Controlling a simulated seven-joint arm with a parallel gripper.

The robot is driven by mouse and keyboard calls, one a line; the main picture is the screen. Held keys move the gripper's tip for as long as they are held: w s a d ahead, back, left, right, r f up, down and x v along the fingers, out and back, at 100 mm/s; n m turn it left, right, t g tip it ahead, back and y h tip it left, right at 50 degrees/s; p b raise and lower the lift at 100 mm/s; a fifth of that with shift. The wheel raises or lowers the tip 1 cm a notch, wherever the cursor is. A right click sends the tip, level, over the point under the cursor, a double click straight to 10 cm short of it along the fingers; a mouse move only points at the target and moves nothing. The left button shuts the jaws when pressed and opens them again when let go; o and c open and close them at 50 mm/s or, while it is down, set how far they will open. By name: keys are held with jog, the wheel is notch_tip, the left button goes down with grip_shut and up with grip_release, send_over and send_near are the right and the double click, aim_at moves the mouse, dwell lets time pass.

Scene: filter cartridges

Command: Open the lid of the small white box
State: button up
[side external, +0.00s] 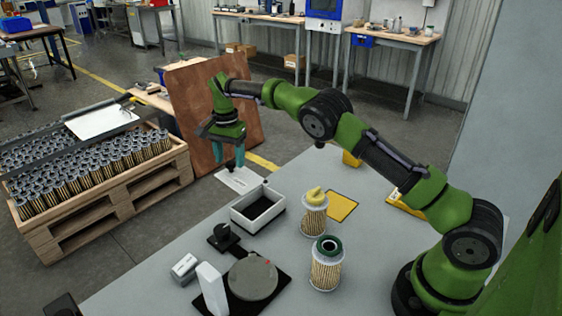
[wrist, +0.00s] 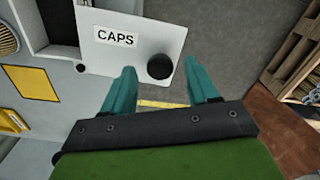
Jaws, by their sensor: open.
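The small white box (side external: 244,222) stands open on the grey table, its dark inside showing. Its white lid (side external: 240,181) extends flat beyond the box's far side; I cannot tell how it is joined. In the wrist view the lid (wrist: 103,60) carries a CAPS label (wrist: 115,38) and a round black knob (wrist: 160,67). My gripper (side external: 229,168) is over the lid's far end, open and empty. In the wrist view its teal fingertips (wrist: 160,70) lie on either side of the knob; contact is not clear. The knob is not clearly visible in the side view.
Two pleated filters (side external: 326,272) (side external: 314,220) stand right of the box, near a yellow square (side external: 342,206). A round grey turntable (side external: 253,279) and a black fixture (side external: 224,237) stand in front.

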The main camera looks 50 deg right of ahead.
notch_tip(320, 180, up, 7)
jog(key=shift+f, duration=0.2)
dwell(0.3)
jog(key=shift+d+f+n, duration=0.35)
jog(key=shift+d+f, duration=0.05)
jog(key=shift+f, duration=0.2)
jog(key=shift+d+f+n, duration=0.35)
jog(key=shift+f, duration=0.25)
jog(key=shift+s+d+r+n, duration=0.15)
jog(key=shift+s+d+n, duration=0.2)
jog(key=shift+s+n, duration=0.1)
jog(key=s+a+r+n+t, duration=0.2)
jog(key=s+r, duration=0.2)
jog(key=s, duration=0.7)
jog(key=s+a+r+n+t+y, duration=0.1)
jog(key=s+r+n+t, duration=0.1)
jog(key=s, duration=1)
jog(key=s+a+r+n+t+y, duration=0.1)
jog(key=s+r, duration=0.5)
jog(key=s, duration=0.6)
jog(key=a+n+t, duration=0.1)
jog(key=n+t, duration=0.1)
jog(key=n, duration=0.1)
jog(key=shift+a, duration=0.35)
